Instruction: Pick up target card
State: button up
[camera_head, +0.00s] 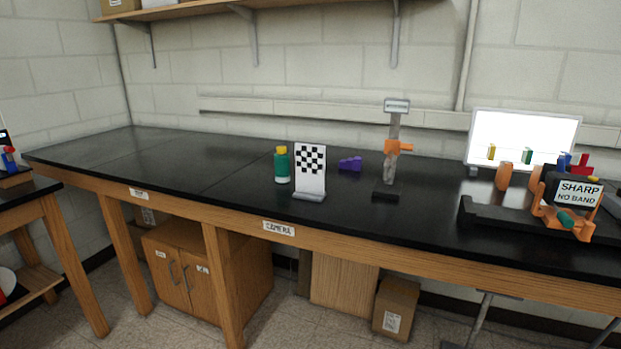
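The target card (311,175) is a white upright card with a black checker pattern on its upper half. It stands in a grey foot (309,195) near the front edge of the black bench top (250,215), above the label reading CAMERA. Nothing visible touches the card apart from its foot. My gripper is not in view.
A green bottle (281,166) with a yellow cap stands close left of the card. A purple piece (350,163) lies behind it to the right. A post stand with an orange clamp (397,147) is farther right. The bench left of the bottle is clear.

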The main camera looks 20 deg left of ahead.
aim_at(309, 159)
jog(key=i+j, duration=0.2)
jog(key=j, duration=0.15)
jog(key=i+j, duration=0.2)
jog(key=j, duration=0.2)
jog(key=i+j, duration=0.15)
jog(key=j, duration=0.2)
jog(key=i+j, duration=0.2)
jog(key=j, duration=0.2)
jog(key=i+j, duration=0.2)
jog(key=j, duration=0.15)
jog(key=u, duration=0.05)
